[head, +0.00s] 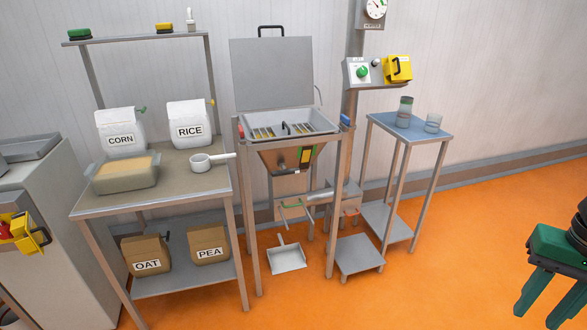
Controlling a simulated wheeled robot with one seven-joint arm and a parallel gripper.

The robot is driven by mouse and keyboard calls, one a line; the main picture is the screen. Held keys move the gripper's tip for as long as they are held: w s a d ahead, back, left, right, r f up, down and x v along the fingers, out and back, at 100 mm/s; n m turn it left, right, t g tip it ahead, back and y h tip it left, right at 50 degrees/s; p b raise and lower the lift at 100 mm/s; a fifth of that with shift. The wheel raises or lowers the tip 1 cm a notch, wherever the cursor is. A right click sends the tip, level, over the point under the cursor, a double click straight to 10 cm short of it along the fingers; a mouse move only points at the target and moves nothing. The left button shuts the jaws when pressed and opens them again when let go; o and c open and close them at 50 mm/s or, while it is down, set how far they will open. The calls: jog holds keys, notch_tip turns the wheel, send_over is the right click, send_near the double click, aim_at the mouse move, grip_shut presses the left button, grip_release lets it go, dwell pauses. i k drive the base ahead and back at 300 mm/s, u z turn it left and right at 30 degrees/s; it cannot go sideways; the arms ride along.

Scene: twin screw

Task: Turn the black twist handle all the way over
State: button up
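One black handle (397,66) is on the yellow box (402,75) on the post's control panel, behind the machine at the upper right. My gripper (541,309), green and black, hangs at the lower right edge, partly cut off. Its fingers point down, apart, with nothing visible between them. It is far from both handles.
A hopper machine (290,145) with an open lid stands in the middle. A table (150,190) with bags, a tub and a scoop is to its left. A small side table (425,128) with two cups stands right. Orange floor (460,240) is clear before my gripper.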

aim_at(284, 171)
jog(key=i, duration=0.85)
jog(key=u, duration=0.05)
